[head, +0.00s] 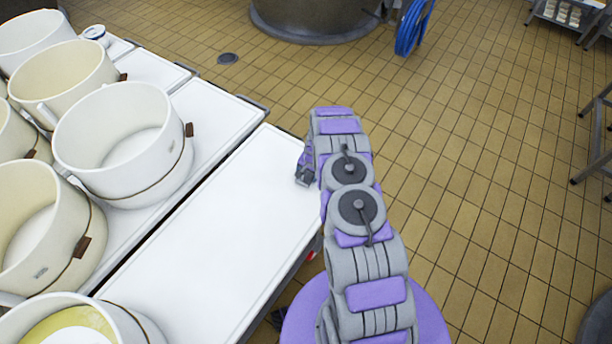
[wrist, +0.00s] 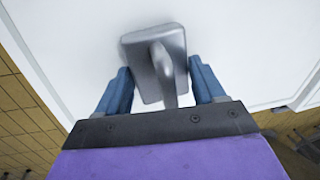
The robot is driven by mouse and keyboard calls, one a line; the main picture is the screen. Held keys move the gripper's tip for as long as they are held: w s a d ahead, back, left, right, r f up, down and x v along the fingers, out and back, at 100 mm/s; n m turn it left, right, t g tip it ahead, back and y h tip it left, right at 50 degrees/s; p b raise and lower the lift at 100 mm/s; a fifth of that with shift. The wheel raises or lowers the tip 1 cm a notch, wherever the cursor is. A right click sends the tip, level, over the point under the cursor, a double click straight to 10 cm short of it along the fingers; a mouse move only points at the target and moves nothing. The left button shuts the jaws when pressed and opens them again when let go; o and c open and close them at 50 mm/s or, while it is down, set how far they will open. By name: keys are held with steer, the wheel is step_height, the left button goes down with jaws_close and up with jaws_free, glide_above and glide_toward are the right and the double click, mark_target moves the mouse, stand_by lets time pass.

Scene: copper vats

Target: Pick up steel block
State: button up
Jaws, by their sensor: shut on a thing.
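The steel block (wrist: 154,62) is a grey metal piece with a flat plate and a raised handle-like part. It shows in the wrist view at the upper middle, over the white table top. My gripper (wrist: 163,82) has its two blue-grey fingers on either side of the block's handle part, and it is shut on the block. In the head view my gripper (head: 303,177) is small at the end of my purple and grey arm, by the right edge of the white table. The block cannot be made out in the head view. I cannot tell whether it touches the table.
White tables (head: 205,240) stand at the left, with several cream round tubs (head: 125,140) on them. The near table's right part is bare. A copper vat (head: 315,15) and a blue hose (head: 412,28) are at the back. Tiled floor (head: 470,130) lies open to the right.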

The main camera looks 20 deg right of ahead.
steer(key=shift+s, duration=0.1)
jaws_close()
stand_by(0.3)
